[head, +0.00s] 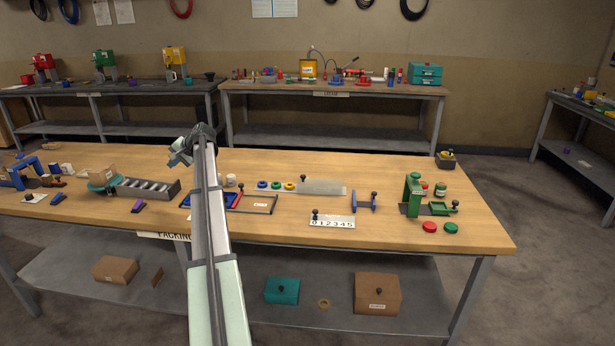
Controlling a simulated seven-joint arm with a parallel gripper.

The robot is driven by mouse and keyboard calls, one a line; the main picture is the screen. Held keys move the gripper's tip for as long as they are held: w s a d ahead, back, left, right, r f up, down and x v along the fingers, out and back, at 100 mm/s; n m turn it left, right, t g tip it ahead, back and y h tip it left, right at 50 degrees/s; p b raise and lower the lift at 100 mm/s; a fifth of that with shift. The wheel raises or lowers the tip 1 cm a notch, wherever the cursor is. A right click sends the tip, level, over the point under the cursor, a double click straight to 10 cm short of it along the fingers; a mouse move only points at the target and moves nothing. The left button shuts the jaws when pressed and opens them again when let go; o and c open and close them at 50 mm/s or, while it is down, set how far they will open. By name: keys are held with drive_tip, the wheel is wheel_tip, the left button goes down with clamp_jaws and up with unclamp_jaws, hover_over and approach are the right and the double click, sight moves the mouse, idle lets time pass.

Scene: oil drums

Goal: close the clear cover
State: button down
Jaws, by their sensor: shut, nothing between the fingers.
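A flat, pale see-through panel (322,187) lies on the wooden bench right of centre and looks like the clear cover. A small black knob (303,179) stands at its left part. My gripper (176,158) is at the far end of my arm, well left of the panel and raised above the bench. It is shut and holds nothing. My arm hides part of the bench left of centre.
A white plate with digits (332,222) and a blue stand (363,202) are near the panel. A green device (413,192) stands farther right.

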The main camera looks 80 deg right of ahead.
drive_tip(key=s+d, duration=0.3)
drive_tip(key=s, duration=0.4)
drive_tip(key=s+d, duration=0.4)
drive_tip(key=s, duration=0.4)
drive_tip(key=m+g, duration=0.1)
drive_tip(key=m, duration=0.1)
hover_over(304, 180)
drive_tip(key=w+a, duration=0.3)
drive_tip(key=w, duration=0.1)
wheel_tip(304, 180, down, 3)
drive_tip(key=s+a+m, duration=0.1)
drive_tip(key=s, duration=1.7)
drive_tip(key=shift+h, duration=0.4)
drive_tip(key=x, duration=1)
drive_tip(key=shift+s+a+f, duration=0.1)
drive_tip(key=shift+a+f, duration=0.05)
drive_tip(key=shift+f, duration=0.4)
drive_tip(key=shift+w+d+r, duration=0.1)
drive_tip(key=shift+w+d, duration=0.05)
drive_tip(key=shift+w, duration=0.35)
drive_tip(key=shift+w+d+r, duration=0.1)
drive_tip(key=shift+w+d, duration=0.1)
drive_tip(key=shift+w, duration=0.3)
drive_tip(key=shift+w+d, duration=0.25)
drive_tip(key=shift+w, duration=0.5)
drive_tip(key=w, duration=1.9)
drive_tip(key=shift+w, duration=0.2)
